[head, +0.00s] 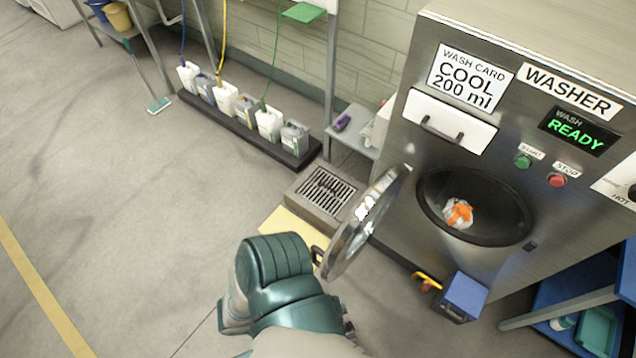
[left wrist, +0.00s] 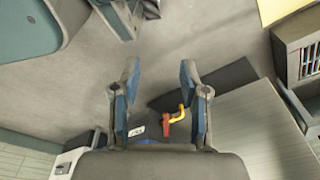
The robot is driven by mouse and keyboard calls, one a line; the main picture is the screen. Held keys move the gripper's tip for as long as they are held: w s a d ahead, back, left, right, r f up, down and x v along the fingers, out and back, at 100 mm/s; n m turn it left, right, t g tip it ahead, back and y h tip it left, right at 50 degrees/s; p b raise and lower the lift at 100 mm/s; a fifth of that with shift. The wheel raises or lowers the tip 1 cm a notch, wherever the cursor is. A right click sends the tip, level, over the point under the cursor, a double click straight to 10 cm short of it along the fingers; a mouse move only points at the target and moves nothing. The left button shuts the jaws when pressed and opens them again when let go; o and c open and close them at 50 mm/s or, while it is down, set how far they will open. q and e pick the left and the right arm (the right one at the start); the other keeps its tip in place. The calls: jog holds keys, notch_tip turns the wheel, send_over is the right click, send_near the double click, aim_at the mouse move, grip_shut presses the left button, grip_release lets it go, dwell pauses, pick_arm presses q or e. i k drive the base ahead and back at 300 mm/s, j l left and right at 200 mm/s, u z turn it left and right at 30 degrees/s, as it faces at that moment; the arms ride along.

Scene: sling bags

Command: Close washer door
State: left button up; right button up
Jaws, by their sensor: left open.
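The washer (head: 440,180) is a brushed-metal machine at the right of the head view. Its round glass door (head: 365,225) stands open, swung out to the left, with a dark handle (head: 317,256) on its outer edge. The dark drum opening (head: 490,205) is uncovered, with white and orange laundry (head: 458,213) inside. My left gripper (left wrist: 158,78) is open and empty in the left wrist view, above the grey floor. In the head view a teal arm link of mine is near the door handle; the gripper itself is hidden there. My right gripper is not in view.
A floor drain (head: 325,190) and a yellow mat (head: 285,232) lie left of the washer. A yellow-handled valve (head: 428,283) and a blue box (head: 463,297) sit low at its front. Several jugs (head: 228,100) line the wall. The floor at left is free.

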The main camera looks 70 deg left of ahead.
aim_at(382, 195)
jog(key=k+j, duration=0.1)
jog(key=j, duration=0.3)
jog(key=k+j, duration=0.15)
jog(key=j, duration=0.3)
jog(key=k+j, duration=0.1)
jog(key=j, duration=0.3)
jog(key=k+j, duration=0.15)
jog(key=j, duration=0.25)
jog(key=k+j, duration=0.1)
jog(key=j, duration=0.3)
